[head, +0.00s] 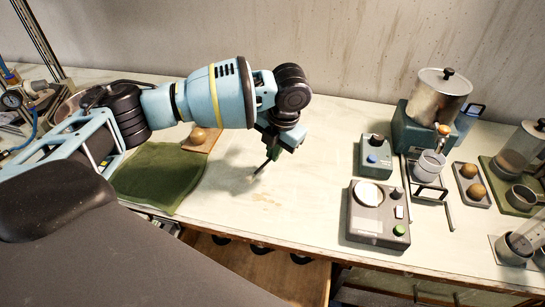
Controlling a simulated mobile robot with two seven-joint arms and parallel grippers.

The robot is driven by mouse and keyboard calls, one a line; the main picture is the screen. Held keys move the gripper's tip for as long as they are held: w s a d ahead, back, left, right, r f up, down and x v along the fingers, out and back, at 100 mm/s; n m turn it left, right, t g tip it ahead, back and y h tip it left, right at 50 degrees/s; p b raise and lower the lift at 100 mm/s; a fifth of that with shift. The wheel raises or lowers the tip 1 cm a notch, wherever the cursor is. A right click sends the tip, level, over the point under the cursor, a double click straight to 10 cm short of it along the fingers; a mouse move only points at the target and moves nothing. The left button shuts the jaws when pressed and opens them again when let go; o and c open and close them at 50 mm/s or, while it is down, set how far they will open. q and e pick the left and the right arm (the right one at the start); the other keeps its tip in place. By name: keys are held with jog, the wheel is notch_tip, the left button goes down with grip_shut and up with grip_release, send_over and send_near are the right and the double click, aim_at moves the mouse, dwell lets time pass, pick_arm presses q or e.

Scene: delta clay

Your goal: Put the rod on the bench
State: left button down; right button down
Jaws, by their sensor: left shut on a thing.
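My left gripper (270,145) hangs from the blue and black left arm, over the middle of the bench (300,200). It is shut on the dark, thin rod (262,167), which tilts down and to the left from the jaws. The rod's lower end is at or just above the pale bench top; I cannot tell whether it touches. The fingers are small and partly hidden by my wrist. My right gripper is not in view.
A green cloth (155,178) and a board with a round brown object (198,136) lie left of the gripper. Right stand a grey device with a white plate (378,216), a smaller box (374,156) and a metal pot (440,97). The bench between is clear.

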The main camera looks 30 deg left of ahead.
aim_at(272, 167)
pick_arm(q)
jog(key=f, duration=0.1)
jog(key=a+f, duration=0.1)
jog(key=shift+w+f, duration=0.35)
jog(key=shift+w, duration=0.05)
jog(key=shift+d+f, duration=0.1)
jog(key=shift+f, duration=0.35)
jog(key=shift+f, duration=0.15)
jog(key=c, duration=1.6)
grip_release()
jog(key=r, duration=0.4)
jog(key=d+r, duration=0.1)
jog(key=r, duration=0.3)
jog(key=d+r, duration=0.1)
jog(key=r, duration=0.3)
jog(key=shift+s+d, duration=0.15)
